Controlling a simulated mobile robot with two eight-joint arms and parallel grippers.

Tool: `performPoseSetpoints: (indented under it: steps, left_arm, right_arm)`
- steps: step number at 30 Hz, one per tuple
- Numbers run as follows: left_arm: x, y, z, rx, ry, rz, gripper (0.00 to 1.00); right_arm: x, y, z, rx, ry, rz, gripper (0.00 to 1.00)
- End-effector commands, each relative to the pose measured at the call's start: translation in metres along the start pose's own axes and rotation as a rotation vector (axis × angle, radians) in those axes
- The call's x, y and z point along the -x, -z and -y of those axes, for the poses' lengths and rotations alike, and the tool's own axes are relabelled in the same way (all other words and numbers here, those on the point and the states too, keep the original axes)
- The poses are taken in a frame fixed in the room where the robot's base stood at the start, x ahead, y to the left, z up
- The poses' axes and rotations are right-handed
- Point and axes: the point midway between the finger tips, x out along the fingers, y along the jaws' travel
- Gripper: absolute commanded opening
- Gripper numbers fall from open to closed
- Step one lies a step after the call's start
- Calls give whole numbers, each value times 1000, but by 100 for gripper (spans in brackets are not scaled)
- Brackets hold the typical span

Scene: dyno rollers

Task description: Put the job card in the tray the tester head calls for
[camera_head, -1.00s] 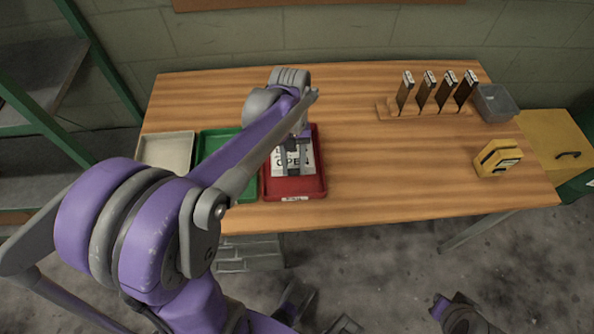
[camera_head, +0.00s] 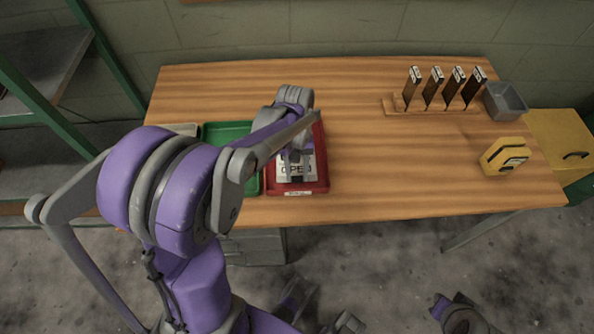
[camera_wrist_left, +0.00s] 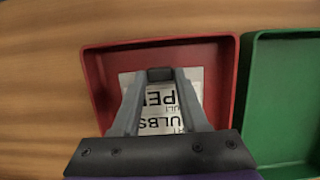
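The card (camera_wrist_left: 190,85) also shows in the left wrist view, partly behind the fingers. My left gripper (camera_head: 296,157) is over the red tray, its fingertips (camera_wrist_left: 160,75) drawn together on a small dark block at the card. The green tray (camera_head: 229,131) is left of the red one. A pale tray (camera_head: 183,129) is mostly hidden by my arm. My right gripper (camera_head: 462,314) is low at the bottom, its fingers unclear.
A yellow tester (camera_head: 504,156) stands at the table's right; its small screen is unreadable. A wooden rack (camera_head: 432,106) with several dark upright pieces and a grey bin (camera_head: 505,101) are at the back right. The middle of the table is clear.

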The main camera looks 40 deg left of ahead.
Motion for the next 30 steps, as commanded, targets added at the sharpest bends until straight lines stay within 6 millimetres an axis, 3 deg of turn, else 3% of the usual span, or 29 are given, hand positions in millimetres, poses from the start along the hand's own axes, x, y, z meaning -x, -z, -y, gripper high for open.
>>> performPoseSetpoints:
  steps: [3, 10, 14, 24, 30]
  left_arm:
    - [0, 0, 0, 0, 0, -1, 69]
    - [1, 0, 0, 0, 0, -1, 69]
    - [12, -1, 0, 1, 0, -1, 69]
    - [82, -1, 0, 1, 0, -1, 69]
    - [113, -1, 0, 1, 0, -1, 69]
  right_arm:
    - [0, 0, 0, 0, 0, 0, 0]
    - [1, 1, 0, 0, 0, 0, 0]
    - [4, 2, 0, 0, 0, -2, 0]
    - [13, 8, 0, 0, 0, -5, 0]
    - [16, 10, 0, 0, 0, -6, 0]
